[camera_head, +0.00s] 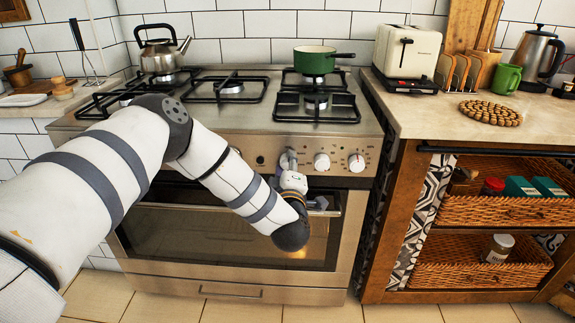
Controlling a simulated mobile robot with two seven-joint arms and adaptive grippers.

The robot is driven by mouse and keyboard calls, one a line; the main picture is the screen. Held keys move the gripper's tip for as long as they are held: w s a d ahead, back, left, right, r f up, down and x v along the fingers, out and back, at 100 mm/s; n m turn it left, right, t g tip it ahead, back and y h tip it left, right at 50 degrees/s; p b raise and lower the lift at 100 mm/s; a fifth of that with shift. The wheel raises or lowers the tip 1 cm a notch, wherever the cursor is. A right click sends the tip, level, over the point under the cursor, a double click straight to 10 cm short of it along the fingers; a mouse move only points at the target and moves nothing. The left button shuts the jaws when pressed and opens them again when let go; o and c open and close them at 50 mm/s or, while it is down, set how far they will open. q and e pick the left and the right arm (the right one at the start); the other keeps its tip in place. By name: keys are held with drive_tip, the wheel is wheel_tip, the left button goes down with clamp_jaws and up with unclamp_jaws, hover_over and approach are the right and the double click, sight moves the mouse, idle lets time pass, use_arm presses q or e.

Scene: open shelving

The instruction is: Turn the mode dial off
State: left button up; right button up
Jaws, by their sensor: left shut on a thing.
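The stove (255,115) has a steel front panel with a row of round control dials. Two white dials, a middle one (322,162) and a right one (356,162), show clearly. My left arm reaches across from the left, and its wrist hangs in front of the oven door. My left gripper (289,162) points up at the panel and is shut on a dial left of the two white ones. The gripper mostly hides that dial, so its angle and markings cannot be read. My right gripper is not in view.
The oven door (225,235) is shut below the panel. A green pot (314,60) and a steel kettle (160,56) stand on the hob. A wooden counter with baskets (505,208) is at the right, with a toaster (408,52) on top.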

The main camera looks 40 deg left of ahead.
use_arm(q)
drive_tip(key=shift+n+h, duration=0.4)
drive_tip(key=shift+n, duration=2.6)
drive_tip(key=o, duration=1.1)
drive_tip(key=shift+o, duration=0.2)
drive_tip(key=v, duration=1.2)
